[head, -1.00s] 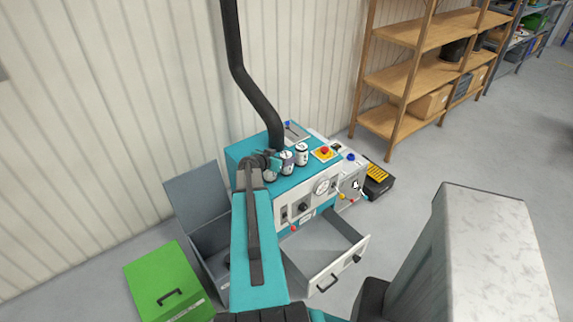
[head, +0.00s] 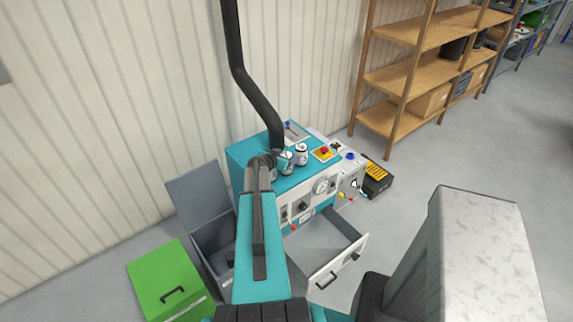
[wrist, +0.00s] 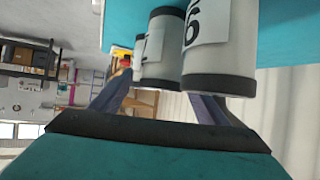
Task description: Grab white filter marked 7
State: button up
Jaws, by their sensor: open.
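Several white filters with dark rims stand upright on the teal machine (head: 252,150). In the head view the right filter (head: 301,155) and the middle filter (head: 286,163) show; the left one is mostly hidden behind my gripper (head: 270,160). In the wrist view the near filter (wrist: 218,55) bears a large 6 or 9, cut by the frame edge. A second filter (wrist: 163,50) stands behind it with an unclear mark, and a third is partly hidden. No 7 is readable for certain. My gripper (wrist: 160,100) is open, its fingers close to the filters, holding nothing.
A black hose (head: 250,85) comes down onto the machine. An open drawer (head: 335,262) juts from its front. An open grey bin (head: 212,238) and a green box (head: 170,283) stand at left. A pale block (head: 486,255) stands at right.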

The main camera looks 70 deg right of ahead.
dwell(0.3)
jog(key=c, duration=1.2)
jog(key=shift+r, duration=0.1)
jog(key=shift+r+b, duration=1.55)
jog(key=shift+r, duration=3.35)
